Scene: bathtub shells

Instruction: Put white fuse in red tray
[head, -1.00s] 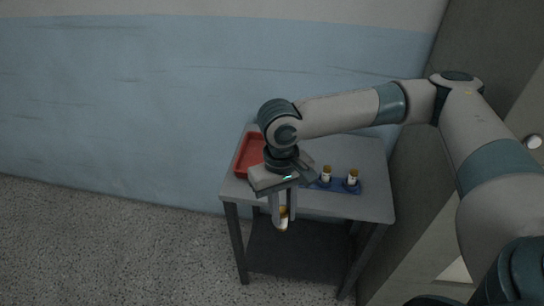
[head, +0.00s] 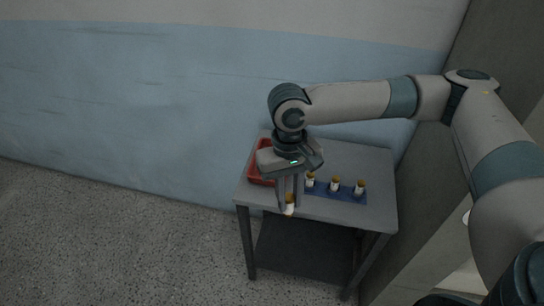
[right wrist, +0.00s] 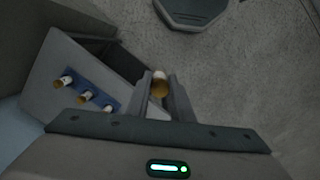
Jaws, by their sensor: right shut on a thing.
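My right gripper (head: 289,205) points down near the front left edge of the table. It is shut on a white fuse (head: 289,209) with brownish-yellow ends. The held fuse (right wrist: 159,84) also shows between the fingers in the right wrist view. The red tray (head: 254,173) lies on the left of the table, behind the gripper and partly hidden by it. The held fuse appears in front of the tray, not in it. My left gripper is in neither view.
A blue holder (head: 346,193) with three upright white fuses stands on the grey table (head: 350,155), right of the gripper. It also shows in the right wrist view (right wrist: 77,79). The table top behind the holder is bare. A wall runs close behind the table.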

